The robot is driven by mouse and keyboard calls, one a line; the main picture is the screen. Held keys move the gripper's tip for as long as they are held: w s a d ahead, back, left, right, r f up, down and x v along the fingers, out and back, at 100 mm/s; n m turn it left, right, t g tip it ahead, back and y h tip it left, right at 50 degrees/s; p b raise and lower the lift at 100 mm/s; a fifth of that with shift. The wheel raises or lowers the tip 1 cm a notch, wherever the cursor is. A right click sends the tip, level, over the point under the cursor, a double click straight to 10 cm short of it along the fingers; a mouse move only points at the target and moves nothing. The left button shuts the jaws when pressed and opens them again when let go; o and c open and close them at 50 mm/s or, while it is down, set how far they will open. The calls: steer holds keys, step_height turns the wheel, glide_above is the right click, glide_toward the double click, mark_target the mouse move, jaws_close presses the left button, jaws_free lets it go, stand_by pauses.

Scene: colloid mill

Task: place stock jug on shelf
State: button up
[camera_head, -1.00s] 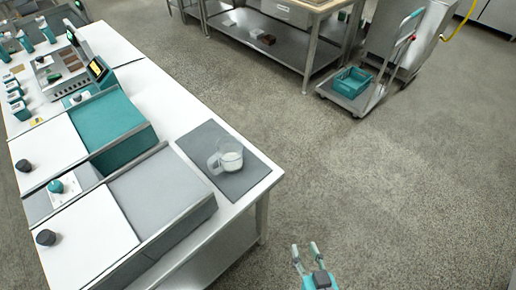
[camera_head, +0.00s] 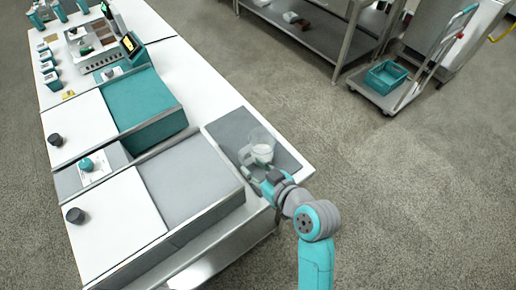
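The stock jug (camera_head: 263,150) is a clear jug with whitish contents, upright on a dark grey mat (camera_head: 228,125) at the near right end of the white table. My gripper (camera_head: 255,172) is at the jug's near side, with its fingers close to the jug's handle side. The fingers and the handle overlap in the picture, so I cannot tell whether the fingers are open or shut on it. A steel under-shelf (camera_head: 310,32) shows below the bench at the back.
Grey and teal machines (camera_head: 190,182) stand on the table left of the jug. A trolley (camera_head: 405,95) bearing a teal crate (camera_head: 387,76) stands at the back right. Small items (camera_head: 291,17) lie on the back shelf. The floor between is clear.

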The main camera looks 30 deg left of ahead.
mark_target(243, 161)
steer(key=shift+s+x, duration=0.2)
steer(key=shift+x, duration=3.15)
steer(key=shift+a, duration=0.1)
jaws_close()
